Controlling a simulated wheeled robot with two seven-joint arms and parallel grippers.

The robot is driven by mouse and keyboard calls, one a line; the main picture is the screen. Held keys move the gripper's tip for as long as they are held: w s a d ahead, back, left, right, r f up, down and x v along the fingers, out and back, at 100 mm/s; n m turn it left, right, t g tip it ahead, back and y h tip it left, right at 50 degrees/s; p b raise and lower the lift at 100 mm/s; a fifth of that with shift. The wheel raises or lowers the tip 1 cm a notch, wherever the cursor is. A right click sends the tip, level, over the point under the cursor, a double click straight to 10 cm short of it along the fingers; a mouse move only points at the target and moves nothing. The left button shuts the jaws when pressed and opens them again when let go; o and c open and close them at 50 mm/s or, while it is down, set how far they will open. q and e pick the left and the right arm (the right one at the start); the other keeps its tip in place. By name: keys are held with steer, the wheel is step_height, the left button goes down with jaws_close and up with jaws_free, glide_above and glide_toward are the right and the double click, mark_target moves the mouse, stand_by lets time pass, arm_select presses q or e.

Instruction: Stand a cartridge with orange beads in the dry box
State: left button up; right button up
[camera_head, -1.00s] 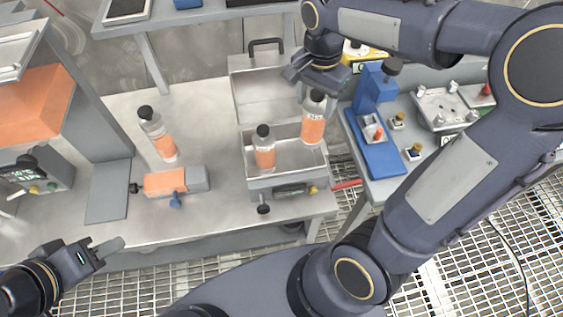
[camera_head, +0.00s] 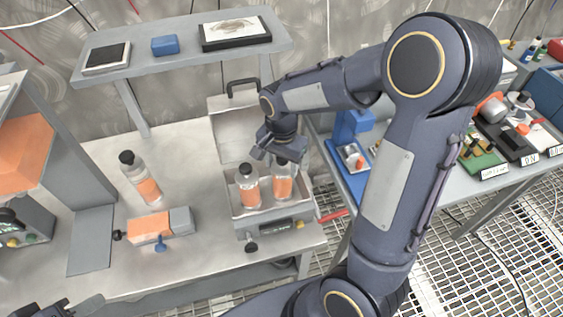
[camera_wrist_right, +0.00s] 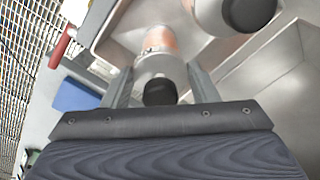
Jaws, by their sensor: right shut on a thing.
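The open grey dry box (camera_head: 273,225) stands on the bench with its lid raised at the back. My right gripper (camera_head: 272,153) is over the box, shut on a clear cartridge with orange beads (camera_head: 282,187). That cartridge is upright inside the box's right side; I cannot tell whether it touches the floor. The wrist view shows its black cap (camera_wrist_right: 160,92) between the fingers. A second orange-bead cartridge (camera_head: 250,192) stands beside it, to the left. A third orange cartridge (camera_head: 148,188) stands on the bench farther left. My left gripper (camera_head: 85,304) is partly cut off at the bottom left.
An orange-and-grey block device (camera_head: 165,225) with a blue knob lies on the bench. A shelf (camera_head: 185,50) hangs above the back. A blue stand (camera_head: 345,130) is right of the box. A red handle (camera_head: 333,216) sticks out near the box's right front.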

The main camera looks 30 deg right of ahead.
steer(key=shift+f, duration=0.2)
steer(key=o, duration=1.6)
steer(key=shift+c, duration=0.2)
step_height(320, 180, up, 12)
steer(key=shift+r, duration=0.1)
steer(key=s+a+n+t+y, duration=0.2)
steer(key=s+n, duration=0.3)
steer(key=s, duration=0.3)
steer(key=s+a+f+n+t+y, duration=0.1)
steer(key=s+a+n+t, duration=0.1)
steer(key=s+n, duration=0.3)
steer(key=s+t, duration=0.1)
steer(key=s, duration=0.3)
steer(key=shift+f+t+y, duration=0.25)
steer(key=shift+t+y, duration=0.05)
steer(key=shift+y, duration=0.1)
